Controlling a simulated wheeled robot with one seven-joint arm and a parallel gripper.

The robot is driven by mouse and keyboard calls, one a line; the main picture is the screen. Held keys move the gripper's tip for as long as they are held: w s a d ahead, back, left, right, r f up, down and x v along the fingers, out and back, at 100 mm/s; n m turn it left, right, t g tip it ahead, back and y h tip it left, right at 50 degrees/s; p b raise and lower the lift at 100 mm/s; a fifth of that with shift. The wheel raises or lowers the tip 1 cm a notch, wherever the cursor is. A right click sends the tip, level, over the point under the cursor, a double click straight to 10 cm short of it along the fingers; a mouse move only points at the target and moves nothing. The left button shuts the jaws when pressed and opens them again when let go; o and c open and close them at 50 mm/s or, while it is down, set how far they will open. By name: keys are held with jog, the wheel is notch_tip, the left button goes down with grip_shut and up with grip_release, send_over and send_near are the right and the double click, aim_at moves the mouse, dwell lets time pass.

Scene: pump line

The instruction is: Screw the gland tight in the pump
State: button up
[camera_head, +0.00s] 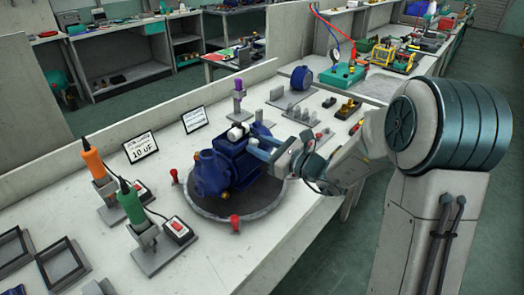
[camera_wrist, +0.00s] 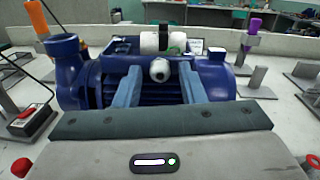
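The blue pump (camera_head: 215,172) sits on a round grey plate on the bench; it also fills the middle of the wrist view (camera_wrist: 75,82). A small white round part (camera_wrist: 159,70) shows at the pump, perhaps the gland; I cannot tell how deep it sits. Above it is a white cylinder with a dark band (camera_wrist: 150,42), which shows on top of the pump in the head view (camera_head: 237,132). My gripper (camera_wrist: 160,80) is open at the pump's right side, its blue fingers apart with the round part seen between them. No contact is visible. The head view shows the gripper (camera_head: 258,146) too.
Red knobs (camera_head: 234,222) stand around the round plate (camera_head: 265,200). Orange-handled (camera_head: 95,162) and green-handled (camera_head: 131,203) tools stand in holders at the left. A purple-topped post (camera_head: 238,90) and grey brackets (camera_head: 290,107) stand behind.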

jog(key=shift+f+n+b, duration=0.25)
jog(key=shift+n+b, duration=0.75)
jog(key=shift+b, duration=0.2)
jog(key=shift+r, duration=0.2)
jog(key=shift+f+n+b, duration=0.2)
jog(key=shift+n+b, duration=0.1)
jog(key=shift+b, duration=0.2)
jog(key=shift+r+n+b, duration=0.2)
jog(key=shift+n+b, duration=1.4)
jog(key=shift+b, duration=0.8)
